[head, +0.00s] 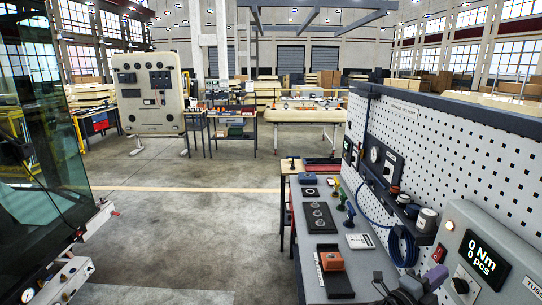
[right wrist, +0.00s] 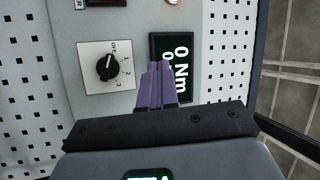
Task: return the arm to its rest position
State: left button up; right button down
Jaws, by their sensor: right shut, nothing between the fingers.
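My right gripper (head: 436,276) is at the lower right of the head view, in front of the grey tool panel. Its purple fingers (right wrist: 156,86) are shut with nothing between them. In the right wrist view they overlap the left edge of the black display (right wrist: 181,62), which also shows in the head view (head: 483,253) and reads 0 Nm. A black rotary knob (right wrist: 107,67) on a white plate marked OFF, 1, 2, 3 is left of the fingers, apart from them. My left gripper is not in view.
The pegboard wall (head: 450,150) runs along the right side above a narrow bench (head: 318,240) with tools and an orange-topped box (head: 331,261). A glass-sided cab (head: 40,150) stands at the left. The floor (head: 190,225) between them is clear.

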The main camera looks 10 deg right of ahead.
jog(key=s+a+f+n+t+y, duration=0.2)
jog(key=a+f+n+t+y, duration=0.7)
jog(key=a+f+n+y, duration=1.05)
jog(key=s+a+f+n+g+y, duration=0.1)
jog(key=s+a+f+n+g, duration=0.15)
jog(key=s+a+n, duration=0.4)
jog(key=s+a+f+n+g, duration=0.1)
jog(key=s+f+n+g, duration=0.15)
jog(key=s, duration=0.75)
jog(key=s+a+f+n+g+y, duration=0.1)
jog(key=s+a+f+n+g, duration=0.1)
jog(key=s+a+n+g, duration=0.45)
jog(key=d+f+m+t+b, duration=0.2)
jog(key=d+f+t+b, duration=0.1)
jog(key=f+b, duration=0.75)
notch_tip(320, 180, up, 28)
jog(key=p, duration=2.7)
jog(key=shift+s+r+p, duration=0.25)
jog(key=shift+s+p, duration=0.1)
jog(key=shift+h, duration=0.25)
